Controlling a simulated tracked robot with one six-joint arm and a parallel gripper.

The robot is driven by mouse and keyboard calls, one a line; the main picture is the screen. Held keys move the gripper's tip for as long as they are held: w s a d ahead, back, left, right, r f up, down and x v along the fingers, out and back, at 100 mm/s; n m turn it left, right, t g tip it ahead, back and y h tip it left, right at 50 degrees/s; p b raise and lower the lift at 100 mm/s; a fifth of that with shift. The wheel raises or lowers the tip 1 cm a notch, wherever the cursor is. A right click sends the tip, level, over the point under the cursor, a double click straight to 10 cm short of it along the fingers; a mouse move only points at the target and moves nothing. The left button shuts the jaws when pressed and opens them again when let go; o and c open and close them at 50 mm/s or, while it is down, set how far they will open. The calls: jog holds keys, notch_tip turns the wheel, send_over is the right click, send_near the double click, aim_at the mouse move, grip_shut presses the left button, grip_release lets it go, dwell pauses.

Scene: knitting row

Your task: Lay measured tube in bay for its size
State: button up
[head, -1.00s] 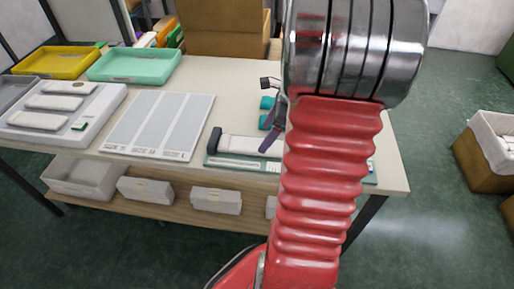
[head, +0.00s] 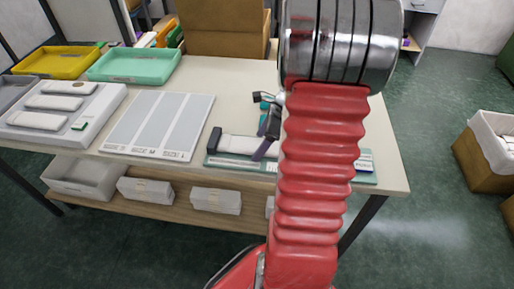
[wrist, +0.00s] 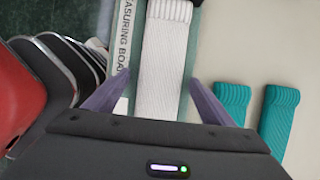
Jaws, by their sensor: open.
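A white ribbed tube (head: 240,147) lies on the green measuring board (head: 214,161) near the table's front edge, its left end by a dark end stop (head: 215,141). My gripper (head: 266,146) is over the tube's right part, partly hidden by my red arm. In the wrist view, my gripper (wrist: 160,77) is open, with one purple finger on each side of the white tube (wrist: 163,62); I cannot tell how far down the fingers reach. The bay board (head: 160,124), with three grey strips, lies left of the measuring board, and its bays look empty.
Two teal tubes (wrist: 232,101) (wrist: 278,120) lie beside the measuring board. A white tray (head: 88,128) with several pale pieces stands at the left. Green (head: 133,66) and yellow (head: 55,62) trays stand behind. A cardboard box (head: 222,28) is at the back.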

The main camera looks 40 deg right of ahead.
jog(key=shift+c, duration=0.7)
jog(key=c, duration=1.1)
jog(key=shift+r, duration=0.1)
notch_tip(320, 180, up, 10)
